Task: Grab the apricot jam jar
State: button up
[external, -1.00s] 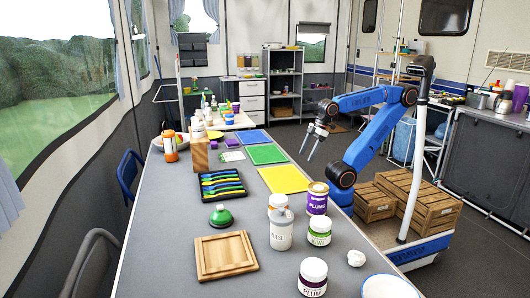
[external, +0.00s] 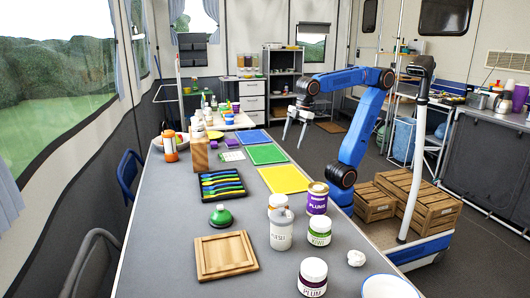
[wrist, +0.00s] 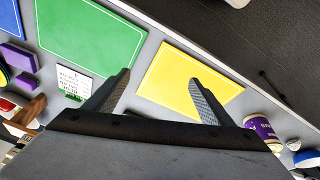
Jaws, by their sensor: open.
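I cannot read an apricot label on any jar. On the near right of the table in the external view stand a purple-labelled jar marked plums (external: 317,198), a green-labelled kiwi jar (external: 319,231), a white-lidded plum jar (external: 312,278) and a grey-white bottle (external: 281,231). A jar behind the bottle (external: 278,203) is partly hidden, its label unreadable. My gripper (external: 294,142) is open and empty, above the far right edge of the table. In the wrist view, my gripper (wrist: 160,80) points down over the green and yellow boards. The purple-labelled jar (wrist: 261,128) shows at lower right.
An orange-and-white bottle (external: 170,147) stands far left.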

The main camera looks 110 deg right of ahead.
jog(key=w+a+r+n+g, duration=0.1)
jog(key=w+a+r+n, duration=0.4)
jog(key=w+a, duration=0.45)
jog(key=r+n+g+h, duration=0.1)
jog(key=n+g+h, duration=0.2)
jog(key=n, duration=0.4)
send_over(279, 200)
jog(key=a, duration=0.3)
jog(key=x, duration=1.1)
jog(key=w+x, duration=0.1)
jog(key=x, duration=0.5)
jog(key=shift+w, duration=0.1)
jog(key=c, duration=1.4)
